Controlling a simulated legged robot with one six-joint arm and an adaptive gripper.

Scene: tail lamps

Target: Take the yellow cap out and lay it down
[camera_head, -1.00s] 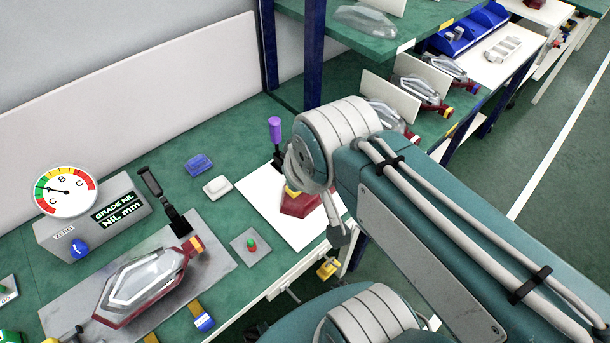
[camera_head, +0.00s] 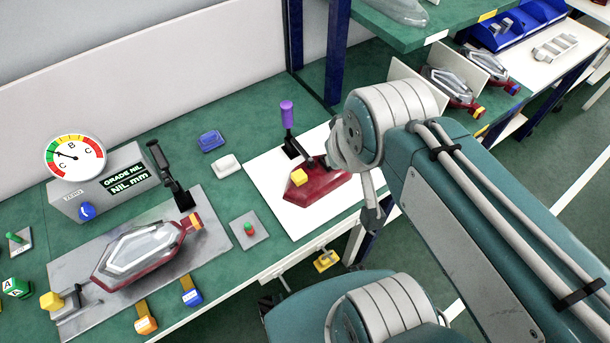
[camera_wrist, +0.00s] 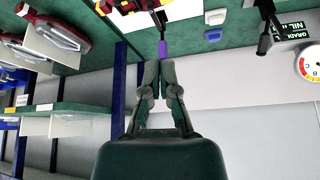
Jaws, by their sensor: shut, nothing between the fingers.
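A yellow cap (camera_head: 299,177) sits on a dark red lamp part (camera_head: 322,186), which lies on a white sheet on the green bench. A clamp with a purple handle (camera_head: 287,113) stands upright at the back of that red part. In the wrist view, the picture is inverted and my gripper (camera_wrist: 157,68) is shut and empty. Its fingertips appear just below the purple handle (camera_wrist: 162,48), with the gap in depth unclear. The red part with yellow (camera_wrist: 105,7) is cut off at the top edge there.
A second lamp (camera_head: 145,252) lies on a grey plate at left, with a black clamp (camera_head: 174,178) and a dial gauge (camera_head: 75,157) behind. Shelves with more lamps (camera_head: 452,92) are at right.

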